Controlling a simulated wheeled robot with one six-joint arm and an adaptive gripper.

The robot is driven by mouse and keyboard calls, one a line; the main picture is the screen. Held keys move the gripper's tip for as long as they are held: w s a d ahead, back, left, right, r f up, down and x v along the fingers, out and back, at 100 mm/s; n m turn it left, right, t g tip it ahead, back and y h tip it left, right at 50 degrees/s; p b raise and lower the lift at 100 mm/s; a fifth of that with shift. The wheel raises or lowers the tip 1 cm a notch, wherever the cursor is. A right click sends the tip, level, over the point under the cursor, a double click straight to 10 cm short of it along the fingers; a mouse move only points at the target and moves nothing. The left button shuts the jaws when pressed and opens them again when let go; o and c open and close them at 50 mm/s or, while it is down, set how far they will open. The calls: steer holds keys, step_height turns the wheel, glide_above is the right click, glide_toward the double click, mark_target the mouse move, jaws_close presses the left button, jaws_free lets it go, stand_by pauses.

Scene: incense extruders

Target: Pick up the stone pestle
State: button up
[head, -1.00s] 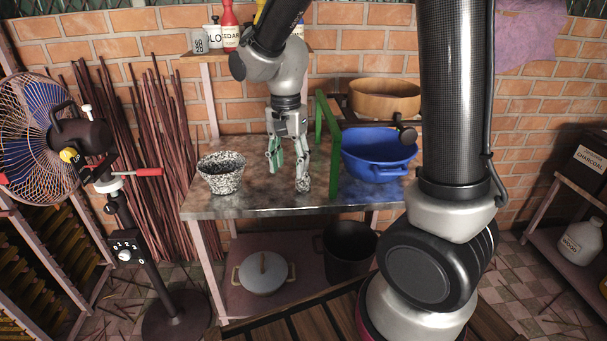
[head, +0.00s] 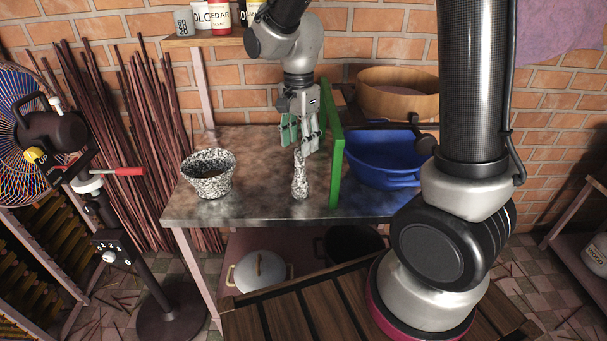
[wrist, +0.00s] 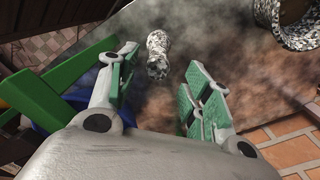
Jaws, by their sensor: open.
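The stone pestle (head: 300,180), speckled black and white, stands upright on the metal table in the head view. In the wrist view the pestle (wrist: 158,55) lies ahead, near the gap between the fingers. My gripper (head: 300,143) is open, its fingers pointing down, just behind or above the pestle's top in the head view. Its green-padded fingers (wrist: 160,72) are spread apart in the wrist view, with nothing between them. I cannot tell whether a finger touches the pestle.
A speckled mortar (head: 209,182) stands left of the pestle. A green upright frame (head: 336,150) stands close on the right, with a blue basin (head: 385,168) beyond it. A shelf (head: 205,40) with containers is above. The tabletop between mortar and pestle is clear.

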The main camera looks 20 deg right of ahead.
mark_target(300, 164)
steer(key=f, duration=0.7)
steer(key=shift+s, duration=0.2)
jaws_close()
